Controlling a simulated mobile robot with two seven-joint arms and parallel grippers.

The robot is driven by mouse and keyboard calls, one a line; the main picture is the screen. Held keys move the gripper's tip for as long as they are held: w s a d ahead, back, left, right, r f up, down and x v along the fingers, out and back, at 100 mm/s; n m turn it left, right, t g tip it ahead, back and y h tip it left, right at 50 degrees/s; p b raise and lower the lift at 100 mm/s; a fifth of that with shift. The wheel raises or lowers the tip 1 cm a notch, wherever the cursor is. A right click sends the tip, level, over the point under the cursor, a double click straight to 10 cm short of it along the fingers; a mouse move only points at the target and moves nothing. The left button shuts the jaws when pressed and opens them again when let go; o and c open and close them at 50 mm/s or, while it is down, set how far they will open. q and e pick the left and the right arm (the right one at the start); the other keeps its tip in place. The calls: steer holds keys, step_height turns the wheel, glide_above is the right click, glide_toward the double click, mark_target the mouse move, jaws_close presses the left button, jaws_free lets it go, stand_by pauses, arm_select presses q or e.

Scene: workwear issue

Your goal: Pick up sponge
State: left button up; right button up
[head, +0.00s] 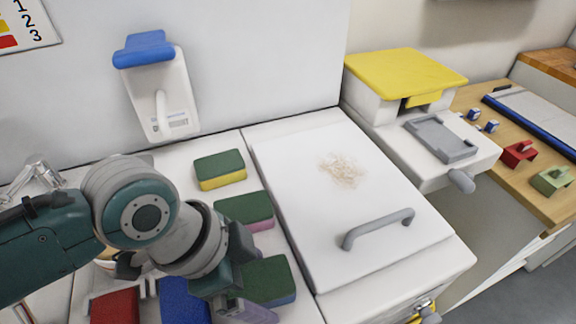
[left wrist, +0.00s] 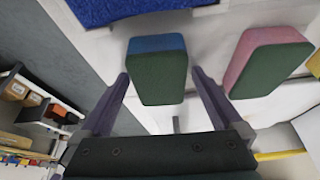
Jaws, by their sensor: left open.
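A green sponge with a blue underside (head: 268,278) lies on the white counter, partly hidden by my left gripper (head: 240,300). In the left wrist view this blue-green sponge (left wrist: 160,82) shows between the two spread fingers of the left gripper (left wrist: 160,75), with gaps on both sides. The gripper is open and holds nothing. A pink-green sponge (head: 245,209) lies behind it and also shows in the left wrist view (left wrist: 266,65). A yellow-green sponge (head: 220,169) lies farther back. My right gripper is not in view.
A blue item (head: 183,300) and a red item (head: 115,305) lie left of the gripper. To the right is a white lid with a grey handle (head: 378,228) and a patch of crumbs (head: 342,171). A blue-topped dispenser (head: 158,90) hangs on the wall.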

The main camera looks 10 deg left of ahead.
mark_target(256, 280)
arm_select(q)
steer(key=c, duration=1.3)
steer(key=shift+r, duration=0.55)
step_height(256, 280, up, 19)
steer(key=p, duration=0.3)
